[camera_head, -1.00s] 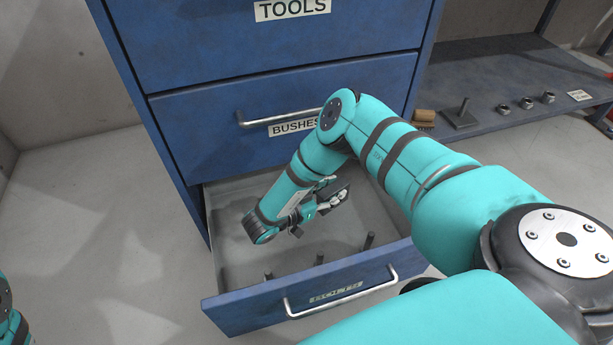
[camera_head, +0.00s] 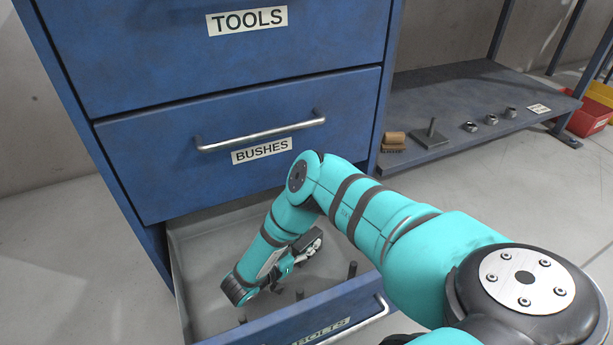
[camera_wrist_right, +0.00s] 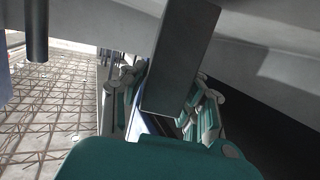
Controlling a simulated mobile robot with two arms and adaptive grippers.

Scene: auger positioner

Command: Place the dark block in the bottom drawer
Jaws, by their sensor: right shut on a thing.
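The bottom drawer (camera_head: 187,306), labelled BOLTS, is pulled open below the BUSHES drawer. My right gripper (camera_head: 303,254) is inside the drawer's opening, low and tilted. It is shut on the dark block (camera_wrist_right: 182,58), a long dark grey bar between its fingers in the right wrist view. I cannot tell whether the block touches the drawer floor. My left gripper is not in view.
Several dark upright pegs, one of them (camera_head: 352,269), stand in the drawer near its front. The closed BUSHES drawer (camera_head: 170,160) is right above. A low shelf (camera_head: 450,95) at the right holds a brush (camera_head: 393,141), a peg stand (camera_head: 431,134) and nuts.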

